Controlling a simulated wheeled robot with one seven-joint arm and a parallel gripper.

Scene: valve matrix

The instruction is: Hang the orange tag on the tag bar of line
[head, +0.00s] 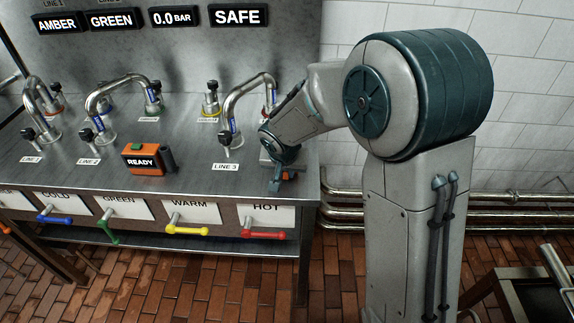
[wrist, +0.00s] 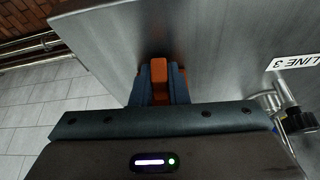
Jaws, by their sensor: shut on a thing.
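My gripper (head: 276,183) is at the right end of the steel bench, right of the LINE 3 label (head: 227,167) and near the front right corner. In the wrist view my gripper (wrist: 159,80) has its blue fingers shut on the orange tag (wrist: 159,72), whose upper part shows between them. Only a small bit of orange shows beside the fingers in the head view. I cannot tell whether the tag touches the bench top. The LINE 3 label also shows in the wrist view (wrist: 293,62). I cannot make out a tag bar for certain.
A bent chrome pipe (head: 236,100) stands on the bench behind the LINE 3 label. An orange READY box (head: 143,160) sits left of it. Coloured valve handles, with the red one (head: 263,234) nearest, stick out of the bench front. Displays above read AMBER, GREEN, 0.0 BAR and SAFE.

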